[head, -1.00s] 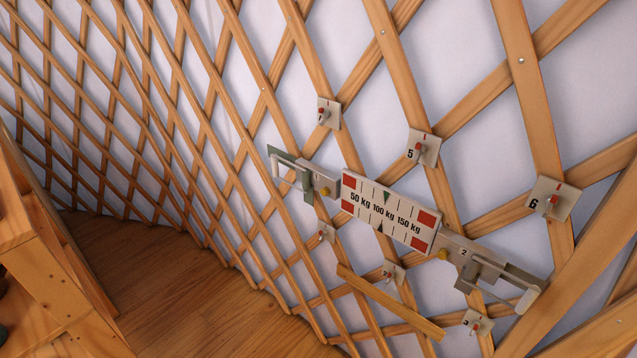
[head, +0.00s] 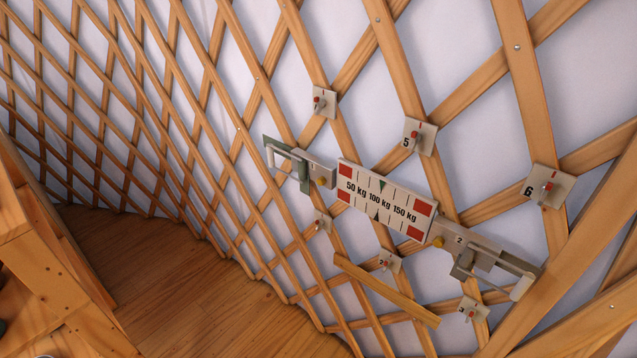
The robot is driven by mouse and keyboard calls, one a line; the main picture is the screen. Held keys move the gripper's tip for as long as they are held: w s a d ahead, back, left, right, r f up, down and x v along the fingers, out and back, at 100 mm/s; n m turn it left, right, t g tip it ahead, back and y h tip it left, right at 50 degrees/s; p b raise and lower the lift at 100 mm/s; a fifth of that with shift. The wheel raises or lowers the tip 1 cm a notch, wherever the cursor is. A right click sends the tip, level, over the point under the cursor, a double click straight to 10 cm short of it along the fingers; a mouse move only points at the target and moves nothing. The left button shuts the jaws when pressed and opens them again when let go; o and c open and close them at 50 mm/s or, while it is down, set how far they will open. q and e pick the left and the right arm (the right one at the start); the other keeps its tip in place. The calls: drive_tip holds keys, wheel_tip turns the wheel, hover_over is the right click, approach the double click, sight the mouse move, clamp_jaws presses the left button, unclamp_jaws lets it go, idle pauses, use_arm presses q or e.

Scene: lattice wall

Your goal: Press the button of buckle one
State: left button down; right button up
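Buckle one (head: 315,168) is the grey buckle at the left end of the scale plate, with a faint 1 on it. Its button seems to be the small yellow knob (head: 321,182) on its lower face. A green part and a pale bar (head: 279,150) extend to its left. The white scale plate (head: 386,198) reads 50 kg, 100 kg, 150 kg. Buckle two (head: 462,243) is at the right end, with a yellow knob (head: 439,242). Neither of my grippers shows in the head view.
Small square plates with red-marked pegs, such as plate 5 (head: 420,136) and plate 6 (head: 548,186), sit on the wooden lattice. A loose-looking wooden slat (head: 386,290) slants below the scale. A wooden structure (head: 50,270) stands at lower left, beside clear wooden floor (head: 200,290).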

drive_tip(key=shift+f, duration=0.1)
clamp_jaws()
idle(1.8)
